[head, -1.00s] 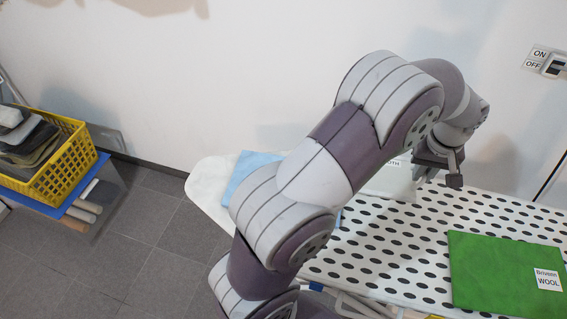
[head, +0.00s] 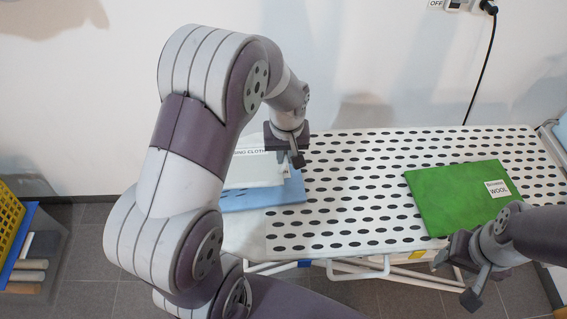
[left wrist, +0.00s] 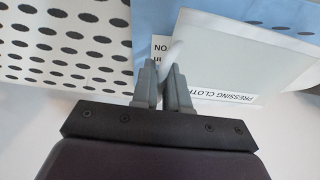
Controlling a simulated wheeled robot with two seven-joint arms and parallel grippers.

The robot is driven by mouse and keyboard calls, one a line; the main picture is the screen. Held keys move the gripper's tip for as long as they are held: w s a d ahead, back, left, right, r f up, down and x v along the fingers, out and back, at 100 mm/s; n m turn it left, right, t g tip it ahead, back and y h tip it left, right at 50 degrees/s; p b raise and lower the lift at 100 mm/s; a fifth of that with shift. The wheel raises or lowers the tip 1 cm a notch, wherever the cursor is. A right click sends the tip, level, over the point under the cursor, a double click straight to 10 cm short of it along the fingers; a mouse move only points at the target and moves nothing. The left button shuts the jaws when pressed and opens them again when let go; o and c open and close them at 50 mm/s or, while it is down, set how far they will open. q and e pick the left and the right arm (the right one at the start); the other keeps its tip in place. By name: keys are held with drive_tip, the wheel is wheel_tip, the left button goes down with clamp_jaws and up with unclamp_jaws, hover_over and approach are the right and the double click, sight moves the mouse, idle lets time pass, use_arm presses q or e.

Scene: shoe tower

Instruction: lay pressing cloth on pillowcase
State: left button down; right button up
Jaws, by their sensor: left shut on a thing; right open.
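The pressing cloth (head: 255,172) is off-white with a printed label, at the left part of the ironing board in the head view. The light blue pillowcase (head: 262,197) lies on the board, partly covered by it. My left gripper (head: 292,160) is shut on the cloth's edge; in the left wrist view, a white fold stands between the fingertips (left wrist: 165,88). There the cloth (left wrist: 240,55) overlaps the pillowcase (left wrist: 155,15). I cannot tell whether the cloth rests flat on it. My left arm hides their left parts. My right gripper (head: 456,279) is open and empty before the board's front edge.
The ironing board (head: 355,165) has a white cover with black dots; its middle is clear. A green wool cloth (head: 450,198) lies on its right part. A yellow basket (head: 10,222) stands at far left. A black cord (head: 485,70) hangs from the wall socket.

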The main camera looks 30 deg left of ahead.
use_arm(q)
wheel_tip(320, 180, down, 4)
drive_tip(key=shift+a+f, duration=0.1)
drive_tip(key=c, duration=1.1)
unclamp_jaws()
drive_tip(key=r, duration=0.7)
drive_tip(key=s+d+r+p, duration=0.1)
drive_tip(key=r, duration=0.3)
drive_tip(key=shift+s+r, duration=0.1)
drive_tip(key=shift+r, duration=0.25)
drive_tip(key=s+d+f+m, duration=0.1)
drive_tip(key=s+m, duration=0.1)
drive_tip(key=s, duration=0.1)
drive_tip(key=s+d+f+m, duration=0.1)
drive_tip(key=s+m, duration=0.1)
drive_tip(key=s, duration=0.2)
drive_tip(key=s+d+f+m, duration=0.1)
drive_tip(key=s+m, duration=0.1)
drive_tip(key=s, duration=0.1)
drive_tip(key=shift+s+d+h, duration=0.2)
drive_tip(key=shift+s+h, duration=0.15)
drive_tip(key=shift+h, duration=0.05)
